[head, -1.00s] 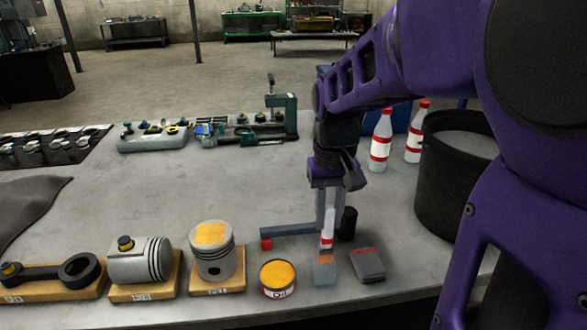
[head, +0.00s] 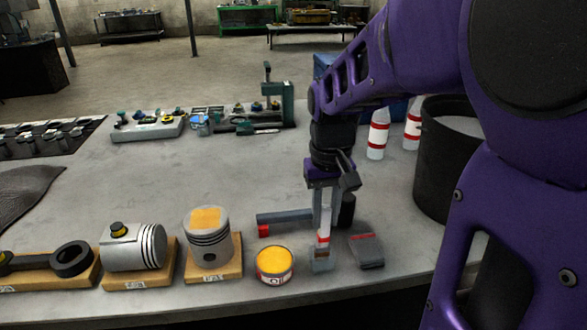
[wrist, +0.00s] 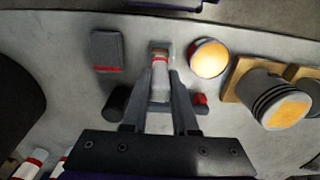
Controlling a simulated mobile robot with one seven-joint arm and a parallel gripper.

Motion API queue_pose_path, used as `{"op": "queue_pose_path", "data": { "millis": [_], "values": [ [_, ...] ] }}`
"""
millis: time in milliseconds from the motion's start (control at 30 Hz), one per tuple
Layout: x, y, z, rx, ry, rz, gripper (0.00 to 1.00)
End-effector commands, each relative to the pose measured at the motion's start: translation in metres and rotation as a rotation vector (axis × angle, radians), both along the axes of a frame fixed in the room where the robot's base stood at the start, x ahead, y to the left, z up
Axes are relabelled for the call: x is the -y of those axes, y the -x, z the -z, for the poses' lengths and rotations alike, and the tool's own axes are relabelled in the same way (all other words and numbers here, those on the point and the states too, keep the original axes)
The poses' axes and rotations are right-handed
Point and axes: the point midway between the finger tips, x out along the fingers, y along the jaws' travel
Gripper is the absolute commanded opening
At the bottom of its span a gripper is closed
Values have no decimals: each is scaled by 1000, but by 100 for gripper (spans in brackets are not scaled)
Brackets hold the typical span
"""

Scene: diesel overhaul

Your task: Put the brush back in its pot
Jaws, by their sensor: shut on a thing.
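The brush (head: 323,231) has a white handle with a red band. My gripper (head: 325,212) is shut on its handle and holds it roughly upright. The pot (head: 321,263) is a small grey square cup near the table's front edge. The brush's lower end is at the pot's mouth; its bristles are hidden, and I cannot tell how deep it sits. In the wrist view, the brush (wrist: 160,77) lies between the fingers and its far end overlaps the pot (wrist: 160,48).
A yellow-topped tin (head: 275,265) stands just left of the pot, and a flat grey box (head: 366,252) lies just right. A grey bar with a red end (head: 285,217) is behind the gripper. A piston (head: 207,238) is further left. A black bucket (head: 442,180) stands right.

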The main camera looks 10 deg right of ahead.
Motion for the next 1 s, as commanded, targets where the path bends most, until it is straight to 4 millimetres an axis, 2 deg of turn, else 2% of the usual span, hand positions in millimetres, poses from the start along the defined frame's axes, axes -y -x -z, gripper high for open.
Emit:
{"op": "queue_pose_path", "data": {
  "millis": [533,567,733,1000],
  "values": [
    [0,0,22,0,0,0,0],
    [0,0,21,0,0,0,30],
    [0,0,21,0,0,0,61],
    [0,0,21,0,0,0,62]
  ]
}}
